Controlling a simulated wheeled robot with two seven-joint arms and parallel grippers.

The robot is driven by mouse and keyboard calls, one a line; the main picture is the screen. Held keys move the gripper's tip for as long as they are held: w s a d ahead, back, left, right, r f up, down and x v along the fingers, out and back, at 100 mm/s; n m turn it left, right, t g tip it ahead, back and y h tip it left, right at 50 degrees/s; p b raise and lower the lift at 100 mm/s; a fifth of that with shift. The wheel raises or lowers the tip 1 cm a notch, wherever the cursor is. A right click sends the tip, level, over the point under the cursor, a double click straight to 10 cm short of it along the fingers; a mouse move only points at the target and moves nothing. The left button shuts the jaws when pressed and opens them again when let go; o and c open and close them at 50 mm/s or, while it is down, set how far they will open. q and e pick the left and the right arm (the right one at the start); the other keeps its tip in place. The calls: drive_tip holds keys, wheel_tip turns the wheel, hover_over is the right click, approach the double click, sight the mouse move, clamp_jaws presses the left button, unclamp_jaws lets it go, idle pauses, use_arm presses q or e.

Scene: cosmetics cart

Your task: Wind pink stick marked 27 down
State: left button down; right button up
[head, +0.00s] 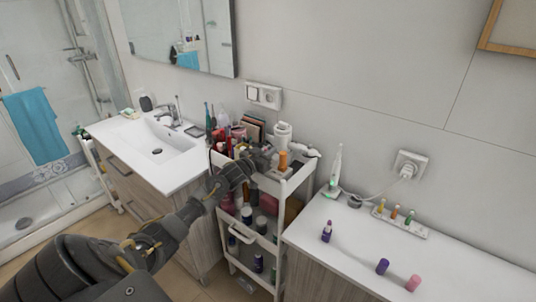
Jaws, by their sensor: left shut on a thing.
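My left gripper (256,162) is over the top tray of the white cart (290,187), beside an orange-brown cylinder (283,160). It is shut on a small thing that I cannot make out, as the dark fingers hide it. No mark 27 can be read anywhere. A small pink cylinder (413,283) lies on the right white counter, near a purple cylinder (382,266). A purple stick (327,231) stands upright on the same counter. My right gripper is not in view.
Bottles and boxes crowd the cart's top and lower shelves. A toothbrush on its charger (335,172) and a small tray (402,219) with several coloured sticks stand at the back of the right counter (350,245). A sink (157,148) is at left.

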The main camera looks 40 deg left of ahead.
use_arm(q)
drive_tip(key=shift+d+m+h, duration=0.15)
drive_tip(key=shift+m+h, duration=0.35)
drive_tip(key=shift+h, duration=0.3)
drive_tip(key=c, duration=1.6)
unclamp_jaws()
drive_tip(key=shift+c, duration=0.2)
drive_tip(key=s+b, duration=0.3)
drive_tip(key=s, duration=0.7)
drive_tip(key=shift+s+a, duration=0.4)
